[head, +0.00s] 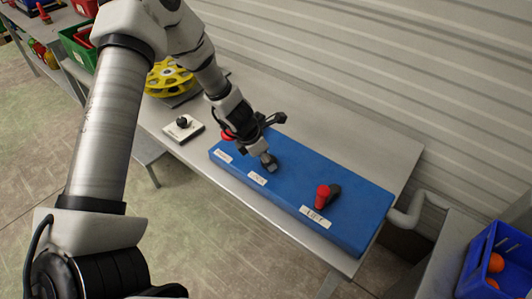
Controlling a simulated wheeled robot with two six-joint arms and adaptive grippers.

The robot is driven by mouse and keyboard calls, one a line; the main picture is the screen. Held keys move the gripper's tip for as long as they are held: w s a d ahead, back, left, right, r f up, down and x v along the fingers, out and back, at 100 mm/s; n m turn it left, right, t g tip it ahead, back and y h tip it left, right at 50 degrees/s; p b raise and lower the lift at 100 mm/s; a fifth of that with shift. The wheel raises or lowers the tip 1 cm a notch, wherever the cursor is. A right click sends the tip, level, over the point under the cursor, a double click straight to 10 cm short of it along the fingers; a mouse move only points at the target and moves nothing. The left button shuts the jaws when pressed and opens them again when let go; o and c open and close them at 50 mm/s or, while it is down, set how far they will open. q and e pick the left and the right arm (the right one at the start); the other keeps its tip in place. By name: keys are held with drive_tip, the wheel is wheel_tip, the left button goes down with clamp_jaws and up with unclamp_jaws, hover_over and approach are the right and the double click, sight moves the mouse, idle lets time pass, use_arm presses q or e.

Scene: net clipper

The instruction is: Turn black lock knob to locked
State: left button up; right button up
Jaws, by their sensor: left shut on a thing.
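A long blue panel box (300,180) lies on the grey table with several white labels along its front edge. My left gripper (267,160) reaches down to it from the upper left, with its fingertips at the panel's middle control, behind the middle label. It is shut on a small dark knob there, mostly hidden by the fingers, so its turned position cannot be told. A red part (227,135) at the left end is partly hidden by the gripper. My right gripper is not in view.
A white plate with a black knob (183,121) lies left of the panel. A yellow wheel (170,77) is behind it. A corrugated wall (380,70) borders the table's back. A blue crate with orange items (505,262) is at the lower right.

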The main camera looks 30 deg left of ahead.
use_arm(q)
drive_tip(key=m+p, duration=0.2)
drive_tip(key=p, duration=0.1)
drive_tip(key=m+g+h+p, duration=0.1)
drive_tip(key=m+p, duration=0.2)
drive_tip(key=shift+w+a+r+m+g+h, duration=0.1)
drive_tip(key=shift+m+g+h, duration=0.2)
drive_tip(key=shift+m+g+p, duration=0.4)
drive_tip(key=shift+m+p, duration=0.15)
drive_tip(key=shift+m, duration=0.25)
drive_tip(key=shift+w+f+m+g, duration=0.1)
drive_tip(key=shift+f+m+g, duration=0.15)
drive_tip(key=shift+m, duration=0.75)
drive_tip(key=shift+m+g+h, duration=0.3)
drive_tip(key=shift+m+g, duration=0.15)
drive_tip(key=shift+m, duration=0.45)
drive_tip(key=m+g+b, duration=0.1)
drive_tip(key=m, duration=0.1)
drive_tip(key=shift+w+f+m, duration=0.1)
drive_tip(key=shift+f+m, duration=0.05)
drive_tip(key=shift+m, duration=0.25)
drive_tip(key=m+b, duration=0.1)
drive_tip(key=m, duration=0.1)
drive_tip(key=m+g+b, duration=0.1)
drive_tip(key=m, duration=0.1)
drive_tip(key=shift+w+g, duration=0.15)
drive_tip(key=shift+g, duration=0.15)
drive_tip(key=shift+m+g+y+b, duration=0.5)
drive_tip(key=shift+m+y+b, duration=0.35)
drive_tip(key=shift+m, duration=1.05)
